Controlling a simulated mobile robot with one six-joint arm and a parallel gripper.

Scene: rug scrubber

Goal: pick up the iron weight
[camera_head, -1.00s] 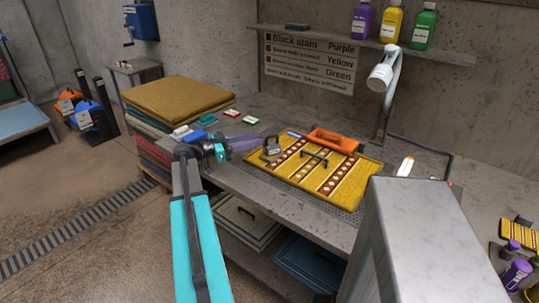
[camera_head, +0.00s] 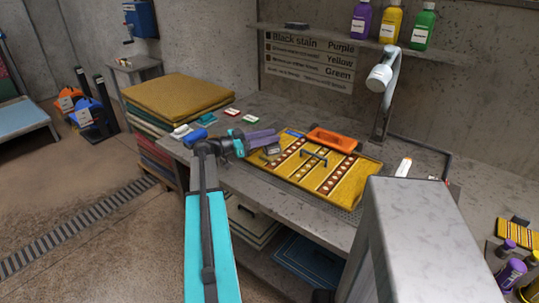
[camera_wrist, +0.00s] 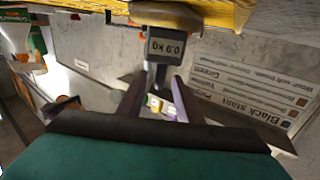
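The iron weight (camera_head: 271,151) is a small grey block on the left part of the yellow patterned rug (camera_head: 345,188) on the bench. In the wrist view, which looks upside down, the weight's label (camera_wrist: 167,47) reads 0.9 kg and its dark handle (camera_wrist: 158,76) points toward me. My gripper (camera_head: 272,141) is at the weight, and its purple fingers partly hide it in the head view. In the wrist view my gripper (camera_wrist: 158,84) has its fingers apart on either side of the handle. I see a gap beside the handle, so contact is not evident.
A lamp (camera_head: 382,78) stands behind. Folded rugs (camera_head: 178,98) are stacked left. A grey metal cabinet (camera_head: 420,240) stands front right.

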